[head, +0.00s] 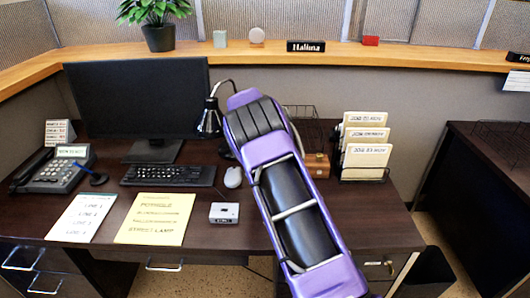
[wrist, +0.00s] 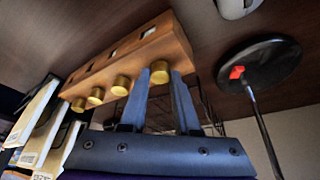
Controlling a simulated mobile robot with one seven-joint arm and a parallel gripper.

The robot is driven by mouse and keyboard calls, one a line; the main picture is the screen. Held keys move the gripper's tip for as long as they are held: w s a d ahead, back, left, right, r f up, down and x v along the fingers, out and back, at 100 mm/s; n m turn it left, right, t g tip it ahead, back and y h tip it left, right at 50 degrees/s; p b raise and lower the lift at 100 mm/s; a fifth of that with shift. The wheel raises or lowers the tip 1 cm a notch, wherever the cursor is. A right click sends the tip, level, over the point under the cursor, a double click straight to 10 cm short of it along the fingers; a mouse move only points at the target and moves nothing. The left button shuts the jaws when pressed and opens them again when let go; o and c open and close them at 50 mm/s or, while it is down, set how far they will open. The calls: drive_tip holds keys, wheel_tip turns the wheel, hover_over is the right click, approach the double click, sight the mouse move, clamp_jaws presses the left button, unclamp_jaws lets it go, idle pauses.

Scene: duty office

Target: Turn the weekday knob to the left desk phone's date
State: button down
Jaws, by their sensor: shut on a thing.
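The wooden block (wrist: 176,46) carries a row of brass knobs with small windows beside them; the window lettering cannot be read. My gripper (wrist: 162,78) is shut on the brass end knob (wrist: 159,76), the one nearest the black lamp base, with a finger on either side. No label shows whether it is the weekday knob. In the head view the block (head: 317,165) shows partly behind my arm, and my gripper is hidden. The left desk phone (head: 54,170) has a lit display (head: 71,151), too small to read surely.
The lamp base (wrist: 259,64) with its red switch stands close right of my gripper in the wrist view. A card rack (head: 364,147) is right of the block. The mouse (head: 233,177), keyboard (head: 168,175), monitor (head: 140,95) and papers (head: 155,217) lie left of my arm.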

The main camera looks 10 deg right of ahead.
drive_tip(key=shift+m, duration=0.3)
drive_tip(key=c, duration=0.6)
unclamp_jaws()
drive_tip(key=p+v, duration=0.1)
drive_tip(key=v, duration=1.6)
drive_tip(key=shift+a+r+p, duration=0.15)
drive_tip(key=shift+a+p, duration=0.1)
drive_tip(key=shift+p, duration=0.15)
